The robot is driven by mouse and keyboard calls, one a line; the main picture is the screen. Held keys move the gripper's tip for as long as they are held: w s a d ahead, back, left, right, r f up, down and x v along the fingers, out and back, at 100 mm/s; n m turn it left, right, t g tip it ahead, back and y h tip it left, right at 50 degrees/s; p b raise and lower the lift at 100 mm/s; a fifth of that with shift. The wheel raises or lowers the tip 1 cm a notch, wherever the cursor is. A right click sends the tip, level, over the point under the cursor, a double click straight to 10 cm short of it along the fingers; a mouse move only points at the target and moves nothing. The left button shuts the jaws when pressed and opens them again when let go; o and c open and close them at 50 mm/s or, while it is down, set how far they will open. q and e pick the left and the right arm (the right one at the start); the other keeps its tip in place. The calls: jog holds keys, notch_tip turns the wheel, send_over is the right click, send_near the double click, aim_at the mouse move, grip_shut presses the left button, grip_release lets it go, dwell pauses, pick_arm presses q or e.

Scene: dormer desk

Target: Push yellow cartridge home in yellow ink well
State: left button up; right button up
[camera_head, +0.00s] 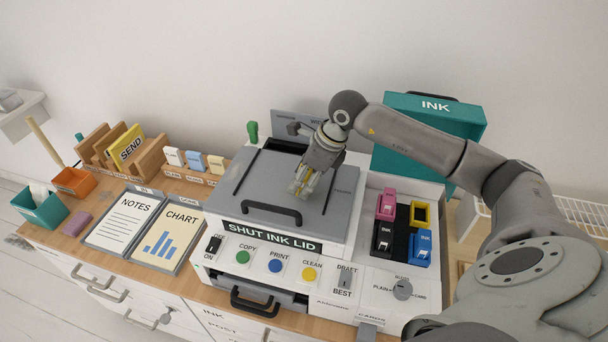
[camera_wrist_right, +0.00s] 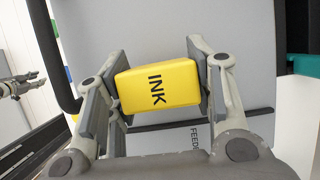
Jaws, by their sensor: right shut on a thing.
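The yellow ink cartridge (camera_wrist_right: 158,85), marked INK, is between the fingers of my right gripper (camera_wrist_right: 160,82), which is shut on it. In the head view my right gripper (camera_head: 304,181) is above the grey printer lid, left of the ink bay, and mostly hides the cartridge. The yellow ink well (camera_head: 421,213) has a yellow rim and a dark, open inside. It lies at the back right of the bay, apart from the cartridge. What looks like my left gripper (camera_wrist_right: 20,86) shows small at the left of the right wrist view; its jaw state is unclear.
A magenta cartridge (camera_head: 387,205), a black one (camera_head: 383,239) and a blue one (camera_head: 421,248) sit in the bay around the yellow well. A teal INK box (camera_head: 420,128) stands behind. The printer lid (camera_head: 262,190) is closed, with a dark handle (camera_head: 271,211).

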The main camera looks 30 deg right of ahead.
jog(key=shift+f, duration=0.25)
jog(key=shift+f, duration=0.2)
jog(key=o, duration=1)
jog(key=shift+c, duration=0.2)
